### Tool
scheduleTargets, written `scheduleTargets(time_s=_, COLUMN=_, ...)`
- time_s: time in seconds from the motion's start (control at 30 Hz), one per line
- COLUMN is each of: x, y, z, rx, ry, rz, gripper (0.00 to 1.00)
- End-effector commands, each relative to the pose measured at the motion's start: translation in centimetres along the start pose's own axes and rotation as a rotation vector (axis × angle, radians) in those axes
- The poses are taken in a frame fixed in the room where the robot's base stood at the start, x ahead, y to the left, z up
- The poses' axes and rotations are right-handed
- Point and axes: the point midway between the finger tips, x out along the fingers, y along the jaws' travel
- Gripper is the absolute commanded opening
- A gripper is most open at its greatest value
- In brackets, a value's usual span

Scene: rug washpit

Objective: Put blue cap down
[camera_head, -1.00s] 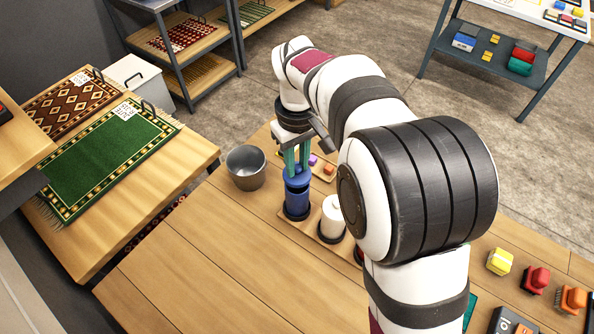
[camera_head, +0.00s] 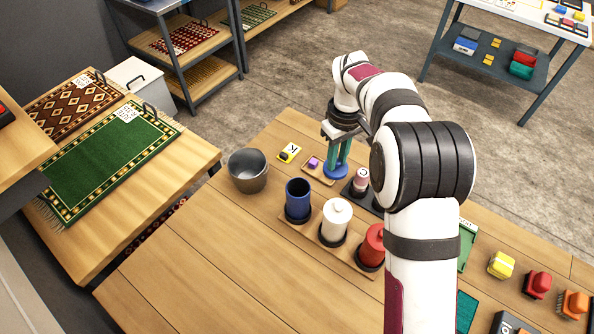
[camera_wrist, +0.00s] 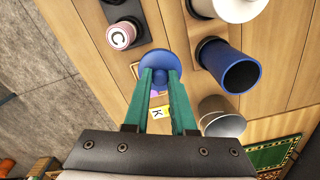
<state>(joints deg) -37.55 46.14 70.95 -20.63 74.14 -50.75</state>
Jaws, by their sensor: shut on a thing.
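My gripper (camera_head: 339,156) has green fingers shut on the blue cap (camera_head: 336,171), a round disc. In the wrist view the blue cap (camera_wrist: 153,62) shows between and beyond the fingertips. In the head view the cap appears at the right end of a small wooden tray (camera_head: 309,173); whether it touches it I cannot tell. The blue canister (camera_head: 297,201) stands upright, open and dark inside, on a black base to the left of my gripper. It also shows in the wrist view (camera_wrist: 222,66).
A lidded white canister (camera_head: 335,222) and red canister (camera_head: 372,247) stand beside the blue one. A purple block (camera_head: 313,163) sits in the small tray. A yellow K tag (camera_head: 289,152), a grey metal pot (camera_head: 247,171) and a pink C-labelled piece (camera_head: 361,180) are close by.

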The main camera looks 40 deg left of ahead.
Motion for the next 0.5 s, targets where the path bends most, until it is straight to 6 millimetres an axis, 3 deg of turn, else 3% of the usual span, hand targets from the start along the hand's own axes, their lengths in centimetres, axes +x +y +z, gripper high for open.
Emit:
scheduleTargets(time_s=0.3, x=5.7, y=-5.7, z=-6.9, rx=-0.004, ry=0.0, rz=0.0, gripper=0.0)
scheduleTargets(time_s=0.5, x=7.4, y=-7.3, z=-8.8, rx=-0.002, ry=0.001, rz=0.001, gripper=0.0)
